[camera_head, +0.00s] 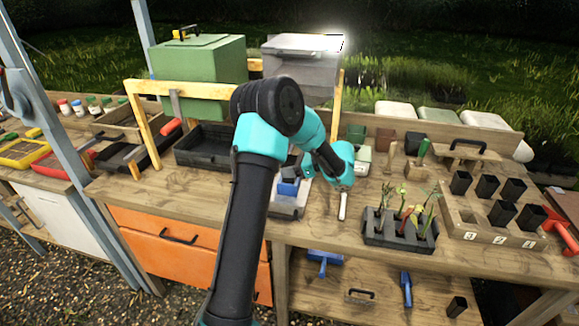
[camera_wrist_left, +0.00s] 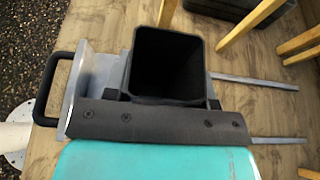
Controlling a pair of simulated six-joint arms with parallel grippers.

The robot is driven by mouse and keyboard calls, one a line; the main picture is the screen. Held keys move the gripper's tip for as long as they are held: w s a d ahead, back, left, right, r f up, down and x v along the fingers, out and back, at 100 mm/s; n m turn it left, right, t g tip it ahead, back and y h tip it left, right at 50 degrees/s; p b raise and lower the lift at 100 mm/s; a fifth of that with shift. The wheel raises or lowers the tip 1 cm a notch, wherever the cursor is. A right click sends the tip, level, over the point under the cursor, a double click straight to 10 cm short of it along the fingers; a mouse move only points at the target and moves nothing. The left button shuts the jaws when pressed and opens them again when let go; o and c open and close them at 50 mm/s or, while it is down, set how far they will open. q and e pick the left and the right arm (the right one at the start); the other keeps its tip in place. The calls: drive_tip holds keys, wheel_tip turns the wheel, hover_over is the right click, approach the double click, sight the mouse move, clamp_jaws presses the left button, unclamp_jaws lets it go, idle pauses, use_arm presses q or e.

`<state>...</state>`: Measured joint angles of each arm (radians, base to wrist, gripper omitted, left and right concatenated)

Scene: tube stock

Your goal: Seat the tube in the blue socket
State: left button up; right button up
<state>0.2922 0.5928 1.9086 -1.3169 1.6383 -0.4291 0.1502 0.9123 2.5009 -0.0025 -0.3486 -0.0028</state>
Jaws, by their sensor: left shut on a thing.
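The tube is a black, square, open-topped pot (camera_wrist_left: 167,65). In the left wrist view I look down into its mouth. My left gripper (camera_wrist_left: 165,101) is shut on it, with a dark finger at each side. In the head view the gripper (camera_head: 304,169) reaches in from the right, and the dark tube (camera_head: 290,172) shows right above the blue socket (camera_head: 288,188). The socket is on a light grey stand (camera_head: 287,209). The tube's lower end is hidden, so I cannot tell how deep it sits. No blue shows in the wrist view.
A white rod-like thing (camera_head: 343,205) is right of the stand. A dark rack with seedlings (camera_head: 400,232) and a wooden tray with several black pots (camera_head: 470,226) are farther right. A black tray (camera_head: 205,148) is behind left. Bare bench lies left of the stand.

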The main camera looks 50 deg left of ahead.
use_arm(q)
drive_tip(key=shift+f, duration=0.8)
idle(1.7)
idle(0.4)
drive_tip(key=o, duration=1)
drive_tip(key=shift+r, duration=4.5)
